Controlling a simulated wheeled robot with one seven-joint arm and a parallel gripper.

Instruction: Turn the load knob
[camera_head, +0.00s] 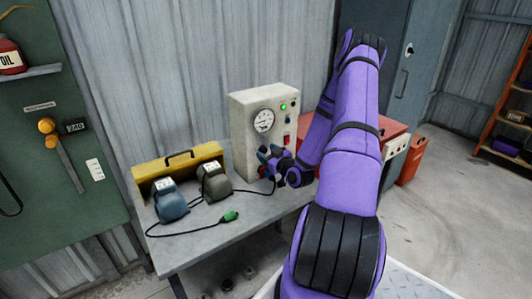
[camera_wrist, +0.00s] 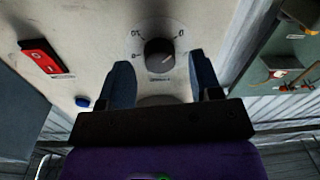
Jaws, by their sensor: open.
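The load knob (camera_wrist: 160,55) is a round dark knob with a pale scale around it on the light panel (camera_wrist: 105,25) in the wrist view. My gripper (camera_wrist: 163,72) is open, with one dark finger to each side just below the knob in the picture. The knob lies between and slightly beyond the fingertips; I cannot tell whether either finger touches it. In the head view my gripper (camera_head: 267,155) is at the lower front of the beige box (camera_head: 247,120) with a gauge, and it hides the knob there.
A red switch (camera_wrist: 45,57) and a blue button (camera_wrist: 82,102) sit beside the knob on the panel. On the grey bench (camera_head: 200,250) are a blue tool (camera_head: 170,204), a grey tool (camera_head: 214,183), a yellow toolbox (camera_head: 178,164) and a cable with a green plug (camera_head: 230,216).

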